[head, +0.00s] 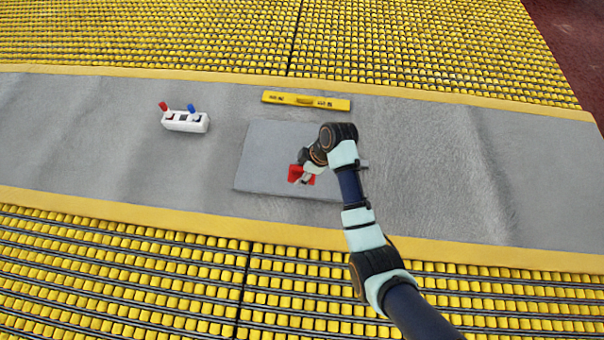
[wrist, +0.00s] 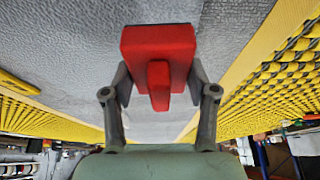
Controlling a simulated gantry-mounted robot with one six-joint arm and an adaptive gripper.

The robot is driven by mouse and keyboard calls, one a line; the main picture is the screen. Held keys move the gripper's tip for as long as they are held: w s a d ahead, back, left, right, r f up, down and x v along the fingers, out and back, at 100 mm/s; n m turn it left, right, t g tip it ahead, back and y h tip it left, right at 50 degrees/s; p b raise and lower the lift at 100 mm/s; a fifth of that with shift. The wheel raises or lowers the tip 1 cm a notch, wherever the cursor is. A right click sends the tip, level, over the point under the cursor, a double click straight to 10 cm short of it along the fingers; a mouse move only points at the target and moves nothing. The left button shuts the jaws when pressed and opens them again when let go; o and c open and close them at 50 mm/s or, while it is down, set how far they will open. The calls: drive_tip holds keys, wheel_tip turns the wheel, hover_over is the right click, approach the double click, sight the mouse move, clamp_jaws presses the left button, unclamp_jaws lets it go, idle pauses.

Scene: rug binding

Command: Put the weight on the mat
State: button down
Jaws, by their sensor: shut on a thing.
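The red weight (wrist: 159,42) is a block with a raised handle, held between the two fingers of my gripper (wrist: 159,88) in the wrist view. In the head view the weight (head: 294,173) shows partly beside my gripper (head: 304,179), over the grey mat (head: 262,160). The mat is a flat, slightly darker rectangle on the grey rug strip. My arm covers the mat's right part. I cannot tell whether the weight touches the mat or hangs just above it.
A yellow spirit level (head: 305,101) lies behind the mat. A white holder (head: 185,121) with a red and a blue item stands to the left. The grey strip (head: 440,160) is clear on the right. Yellow roller beds (head: 120,270) run along both sides.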

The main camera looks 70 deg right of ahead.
drive_tip(key=shift+f+b, duration=0.5)
drive_tip(key=shift+f, duration=1.75)
drive_tip(key=shift+f, duration=0.15)
drive_tip(key=shift+c, duration=1.6)
unclamp_jaws()
drive_tip(key=shift+r, duration=0.35)
drive_tip(key=p+v, duration=0.2)
drive_tip(key=v, duration=0.9)
drive_tip(key=shift+s+r+p, duration=0.25)
drive_tip(key=shift+p, duration=0.05)
drive_tip(key=shift+d, duration=0.1)
